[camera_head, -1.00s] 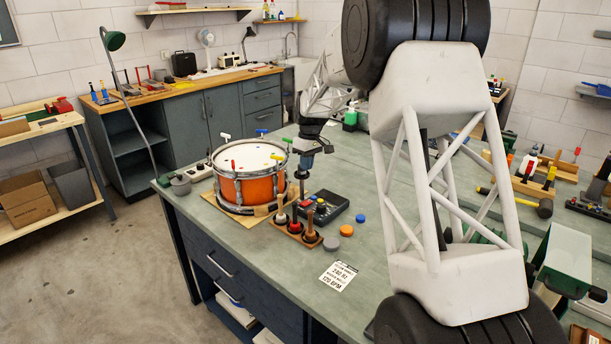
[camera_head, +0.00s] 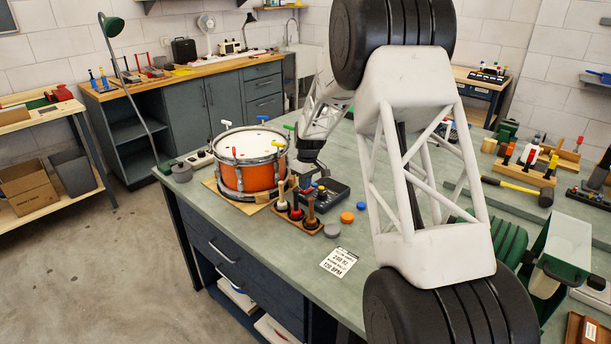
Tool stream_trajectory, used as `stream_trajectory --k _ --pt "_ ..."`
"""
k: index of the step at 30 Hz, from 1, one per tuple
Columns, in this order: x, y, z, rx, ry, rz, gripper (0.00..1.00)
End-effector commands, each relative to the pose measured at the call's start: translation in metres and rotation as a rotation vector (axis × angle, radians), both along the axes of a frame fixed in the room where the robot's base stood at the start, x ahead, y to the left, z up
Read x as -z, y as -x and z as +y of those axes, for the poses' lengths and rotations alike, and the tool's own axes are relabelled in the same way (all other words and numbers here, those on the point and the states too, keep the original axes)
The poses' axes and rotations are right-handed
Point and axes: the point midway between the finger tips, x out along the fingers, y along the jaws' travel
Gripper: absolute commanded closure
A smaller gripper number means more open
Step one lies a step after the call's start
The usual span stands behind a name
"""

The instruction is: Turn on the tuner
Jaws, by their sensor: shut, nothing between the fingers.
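The tuner, seemingly the black box with small coloured controls (camera_head: 335,193), lies on the bench just right of the drum (camera_head: 248,172). Its left part is partly hidden by upright wooden handles. My gripper (camera_head: 308,176) points down at the tuner's left rear side, beside the drum. It is shut and empty. Its fingertips are small and partly hidden here, so I cannot tell whether they touch the tuner. No lit display can be made out on the tuner.
A wooden rack (camera_head: 298,222) with several upright handles stands in front of the tuner. Orange (camera_head: 347,217), blue and grey discs lie to its right. A printed card (camera_head: 339,262) lies nearer the front. Coloured tuning keys stand around the drum's rim. My arm covers the bench's middle.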

Motion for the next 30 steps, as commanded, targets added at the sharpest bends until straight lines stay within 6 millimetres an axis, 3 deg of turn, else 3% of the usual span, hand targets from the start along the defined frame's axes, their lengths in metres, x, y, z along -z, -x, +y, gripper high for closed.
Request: stream_trajectory --k 30 --pt "0.013 0.002 0.001 0.001 0.026 -0.023 1.0"
